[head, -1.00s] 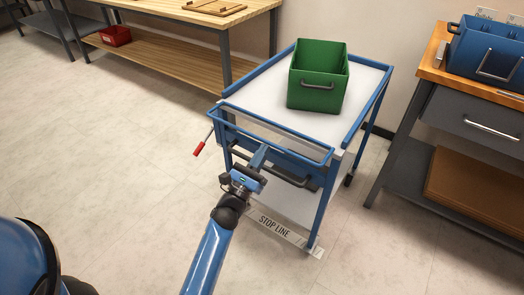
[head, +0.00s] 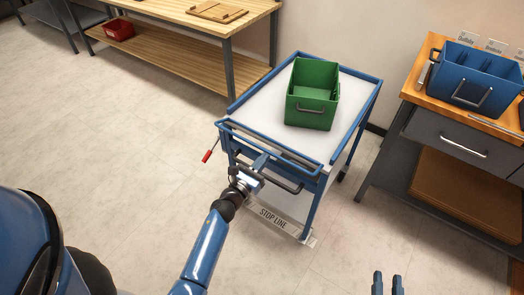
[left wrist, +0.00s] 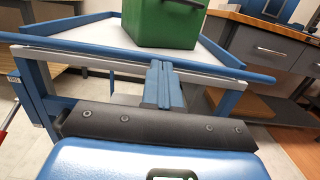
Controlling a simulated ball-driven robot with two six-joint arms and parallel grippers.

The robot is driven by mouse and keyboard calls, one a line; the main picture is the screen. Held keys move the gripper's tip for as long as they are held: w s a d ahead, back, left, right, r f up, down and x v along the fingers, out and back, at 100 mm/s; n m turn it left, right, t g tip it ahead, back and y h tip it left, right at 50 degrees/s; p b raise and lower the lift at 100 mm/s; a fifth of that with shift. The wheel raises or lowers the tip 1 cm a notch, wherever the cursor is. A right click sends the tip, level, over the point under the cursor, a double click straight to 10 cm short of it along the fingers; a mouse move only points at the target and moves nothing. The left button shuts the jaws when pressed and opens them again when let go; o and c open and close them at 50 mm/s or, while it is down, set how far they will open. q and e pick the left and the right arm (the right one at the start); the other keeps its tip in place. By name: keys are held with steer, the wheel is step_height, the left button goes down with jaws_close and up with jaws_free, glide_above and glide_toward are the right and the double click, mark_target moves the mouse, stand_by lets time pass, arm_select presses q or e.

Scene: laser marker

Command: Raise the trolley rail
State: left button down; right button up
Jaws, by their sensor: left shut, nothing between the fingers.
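The trolley (head: 330,140) has a white top and a blue frame, with a green bin (head: 312,95) on it. The blue trolley rail (head: 265,147) runs across its near end; it also shows in the left wrist view (left wrist: 90,46). My left gripper (head: 262,162) is shut and empty at the middle of the rail. In the left wrist view its fingertips (left wrist: 160,66) are at the rail; contact cannot be told. A red-handled lever (head: 208,156) sticks out at the trolley's left. My right gripper (head: 387,284) shows only two separated fingertips at the bottom edge, far from the trolley.
A strip marked STOP LINE (head: 272,218) lies on the floor by the trolley's near legs. A bench with a blue bin (head: 470,75) stands right, close to the trolley. A wooden workbench (head: 180,60) stands behind left. The floor at left is clear.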

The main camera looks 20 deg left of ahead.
arm_select(q)
steer(key=w+r+g+p, duration=0.1)
steer(key=r+p, duration=0.1)
steer(key=p, duration=0.5)
steer(key=w+r+g+y+p, duration=0.1)
steer(key=r+g+p, duration=0.1)
steer(key=p, duration=0.4)
steer(key=w+d+r+g+p, duration=0.1)
steer(key=r+p, duration=0.1)
steer(key=p, duration=0.5)
steer(key=shift+w+d+r+g+y+p, duration=0.1)
steer(key=shift+r+g+y+p, duration=0.05)
steer(key=shift+g+y+p, duration=0.2)
steer(key=shift+w+d+r+p, duration=0.2)
steer(key=shift+w+d+r, duration=0.15)
steer(key=shift+w, duration=0.45)
steer(key=shift+w+d+r+p, duration=0.25)
steer(key=shift+w+r, duration=0.2)
steer(key=shift+w, duration=0.3)
steer(key=shift+w+d+r+p, duration=0.25)
steer(key=shift+w+r, duration=0.15)
steer(key=shift+w, duration=0.4)
steer(key=shift+s, duration=0.1)
